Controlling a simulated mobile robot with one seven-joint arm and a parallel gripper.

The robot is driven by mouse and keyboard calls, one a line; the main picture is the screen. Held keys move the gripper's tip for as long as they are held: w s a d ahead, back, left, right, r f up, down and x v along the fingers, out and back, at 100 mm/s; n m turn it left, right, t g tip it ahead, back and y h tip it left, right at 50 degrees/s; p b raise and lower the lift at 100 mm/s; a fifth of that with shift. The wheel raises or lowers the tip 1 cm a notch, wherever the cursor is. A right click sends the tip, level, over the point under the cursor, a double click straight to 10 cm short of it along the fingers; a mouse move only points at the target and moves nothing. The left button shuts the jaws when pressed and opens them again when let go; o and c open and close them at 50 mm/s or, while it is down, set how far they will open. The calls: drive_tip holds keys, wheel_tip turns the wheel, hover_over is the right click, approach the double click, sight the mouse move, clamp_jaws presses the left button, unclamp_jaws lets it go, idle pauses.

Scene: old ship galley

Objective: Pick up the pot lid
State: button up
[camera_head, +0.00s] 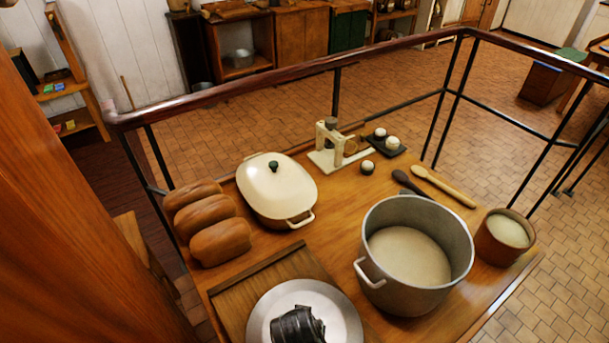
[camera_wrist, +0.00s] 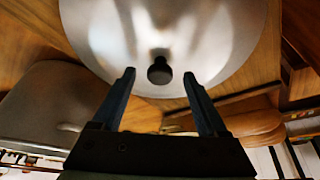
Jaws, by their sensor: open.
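The pot lid (camera_head: 345,308) is a round silvery metal disc lying on a wooden board (camera_head: 236,302) at the table's front. In the wrist view the shiny lid (camera_wrist: 215,40) fills the top, with its dark round knob (camera_wrist: 159,71) near the middle. My gripper (camera_head: 298,325) is dark and hangs over the lid, hiding its knob in the head view. In the wrist view my gripper (camera_wrist: 159,73) is open, with one finger on each side of the knob in the picture. I see no contact; the remaining height is hard to judge. The large grey pot (camera_head: 408,255) stands open to the right.
A cream lidded casserole (camera_head: 285,195) and several bread loaves (camera_head: 220,241) stand behind and left of the lid. A bowl (camera_head: 505,237), wooden spoon (camera_head: 446,187) and scale (camera_head: 336,146) are farther off. A railing (camera_head: 290,80) runs behind the table.

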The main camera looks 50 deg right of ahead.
drive_tip(key=shift+d+f, duration=0.1)
drive_tip(key=shift+f, duration=0.15)
drive_tip(key=shift+c, duration=0.3)
clamp_jaws()
drive_tip(key=shift+r, duration=0.1)
idle(0.9)
